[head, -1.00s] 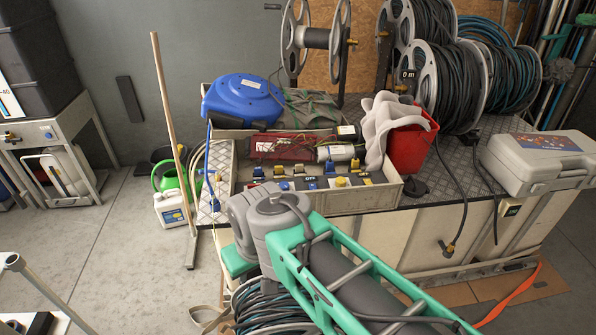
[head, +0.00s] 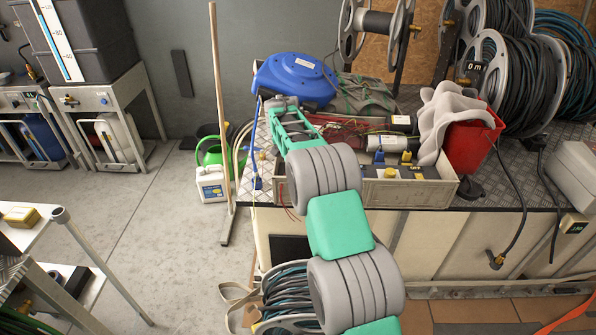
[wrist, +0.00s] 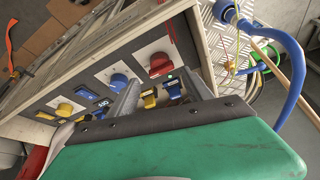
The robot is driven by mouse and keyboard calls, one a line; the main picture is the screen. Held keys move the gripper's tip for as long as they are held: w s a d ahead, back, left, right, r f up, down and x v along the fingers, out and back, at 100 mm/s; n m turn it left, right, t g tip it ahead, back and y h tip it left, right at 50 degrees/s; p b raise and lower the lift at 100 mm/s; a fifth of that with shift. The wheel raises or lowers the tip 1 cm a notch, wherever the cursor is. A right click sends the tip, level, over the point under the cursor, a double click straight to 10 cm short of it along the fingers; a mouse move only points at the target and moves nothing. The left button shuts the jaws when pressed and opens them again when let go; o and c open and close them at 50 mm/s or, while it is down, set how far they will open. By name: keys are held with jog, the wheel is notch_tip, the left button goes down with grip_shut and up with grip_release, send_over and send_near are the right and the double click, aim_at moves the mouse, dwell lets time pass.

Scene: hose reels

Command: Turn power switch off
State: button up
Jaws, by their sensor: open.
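The control panel is the sloped top of an open pale box (head: 425,194) on the workbench. In the wrist view the panel (wrist: 82,76) carries a red knob (wrist: 160,65), a blue knob (wrist: 118,82), a yellow knob (wrist: 64,110), and blue and yellow switches. A blue switch with white lettering (wrist: 87,92) sits left of the blue knob. I cannot tell which is the power switch. My gripper (wrist: 163,83) is open and empty, its fingers pointing at the panel near the red knob and a yellow switch (wrist: 149,98). My arm hides the panel's left part in the head view.
A blue hose reel (head: 296,78) stands behind the box. A red bucket (head: 475,140) with a grey cloth is at its right. A blue hose (wrist: 275,45) hangs close on the gripper's right. A wooden pole (head: 222,115) stands left of the bench.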

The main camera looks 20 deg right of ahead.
jog(key=x, duration=0.7)
jog(key=shift+w+f+p, duration=0.1)
jog(key=shift+f+p, duration=0.1)
jog(key=shift+p, duration=0.15)
jog(key=shift+c, duration=0.3)
jog(key=c, duration=1.1)
